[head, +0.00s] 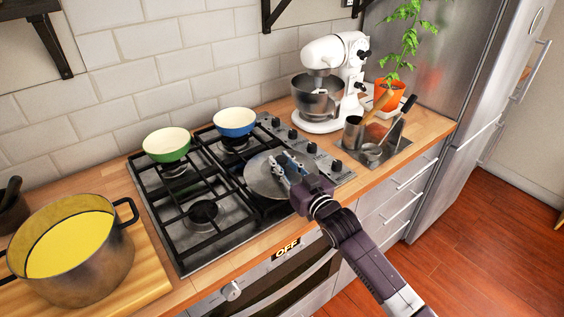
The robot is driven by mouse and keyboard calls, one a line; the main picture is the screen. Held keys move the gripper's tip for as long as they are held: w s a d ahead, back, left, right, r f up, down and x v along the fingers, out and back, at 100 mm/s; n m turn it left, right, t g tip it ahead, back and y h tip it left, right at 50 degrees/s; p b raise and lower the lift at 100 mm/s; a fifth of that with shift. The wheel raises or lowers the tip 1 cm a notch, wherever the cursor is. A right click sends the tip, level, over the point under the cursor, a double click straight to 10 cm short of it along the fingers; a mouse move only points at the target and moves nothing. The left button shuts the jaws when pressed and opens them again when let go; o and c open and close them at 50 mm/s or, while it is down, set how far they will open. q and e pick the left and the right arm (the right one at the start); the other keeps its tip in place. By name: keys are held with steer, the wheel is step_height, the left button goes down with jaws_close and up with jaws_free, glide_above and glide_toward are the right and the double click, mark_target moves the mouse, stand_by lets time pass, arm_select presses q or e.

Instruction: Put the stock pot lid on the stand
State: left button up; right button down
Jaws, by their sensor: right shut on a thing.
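The stock pot lid (262,182) is a round grey metal disc over the right front part of the hob. My right gripper (284,167) is shut on it near its top middle. I cannot tell whether the lid touches the burner grate under it. The stock pot (107,262) stands uncovered at the left, with yellow contents or interior. A steel holder (349,151) with utensils stands right of the hob; I cannot tell whether it is the stand. My left gripper is not in view.
A green bowl (168,152) and a blue bowl (235,129) sit on the rear of the gas hob (165,240). A white stand mixer (325,60) and an orange plant pot (390,97) stand behind the steel holder. The pot rests on a wooden board (150,283).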

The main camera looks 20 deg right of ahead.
steer(key=c, duration=1.7)
jaws_free()
steer(key=shift+f, duration=0.1)
steer(key=shift+o, duration=0.2)
steer(key=b+v, duration=0.1)
steer(key=v, duration=0.9)
steer(key=shift+s, duration=0.25)
steer(key=shift+s+d+b, duration=0.2)
steer(key=shift+s+b, duration=0.15)
steer(key=shift+s, duration=0.35)
